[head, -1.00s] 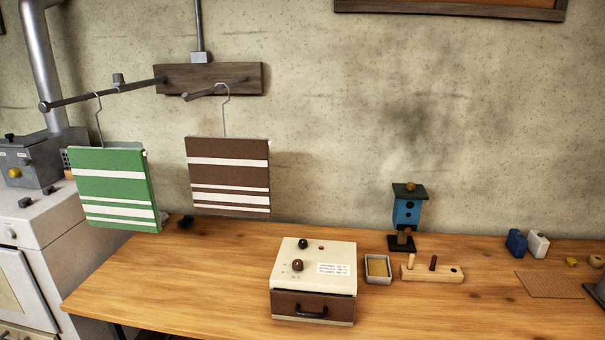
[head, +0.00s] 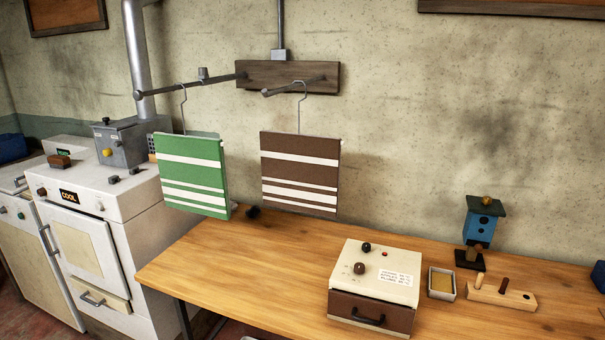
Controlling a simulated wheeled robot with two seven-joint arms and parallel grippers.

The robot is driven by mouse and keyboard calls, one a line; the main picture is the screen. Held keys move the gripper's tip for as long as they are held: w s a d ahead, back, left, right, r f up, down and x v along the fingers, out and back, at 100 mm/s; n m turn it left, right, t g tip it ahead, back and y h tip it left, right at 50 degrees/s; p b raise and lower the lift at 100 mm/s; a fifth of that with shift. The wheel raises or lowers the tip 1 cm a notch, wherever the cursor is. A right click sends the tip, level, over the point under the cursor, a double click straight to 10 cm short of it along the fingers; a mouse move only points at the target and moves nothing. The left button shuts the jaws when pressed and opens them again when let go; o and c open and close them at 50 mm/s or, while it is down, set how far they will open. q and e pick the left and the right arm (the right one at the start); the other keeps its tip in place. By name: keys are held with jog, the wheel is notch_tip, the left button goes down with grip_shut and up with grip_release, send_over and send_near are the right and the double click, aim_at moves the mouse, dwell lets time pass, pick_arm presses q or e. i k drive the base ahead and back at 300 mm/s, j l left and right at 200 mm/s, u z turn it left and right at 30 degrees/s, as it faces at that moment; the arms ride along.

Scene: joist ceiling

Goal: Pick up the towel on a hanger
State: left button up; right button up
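Two striped towels hang on wire hangers from metal rods on a dark wooden wall board (head: 290,77). The green and white towel (head: 193,172) hangs on the left, its hanger (head: 184,108) hooked on the longer rod (head: 190,87). The brown and white towel (head: 299,171) hangs to its right, its hanger (head: 301,112) hooked on the shorter rod (head: 292,87). Both towels hang above the back left of the wooden table. Neither of my grippers shows in the head view.
A white stove (head: 110,240) stands left of the table.

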aim_at(301, 172)
jog(key=i+z, duration=0.1)
jog(key=z, duration=0.55)
jog(key=i+j+z, duration=0.25)
jog(key=z, duration=0.2)
jog(key=i+j+z, duration=0.4)
jog(key=i+j, duration=0.2)
jog(key=j, duration=0.15)
jog(key=i+j+z, duration=0.1)
jog(key=i+j, duration=0.35)
jog(key=j, duration=0.25)
jog(key=z, duration=0.05)
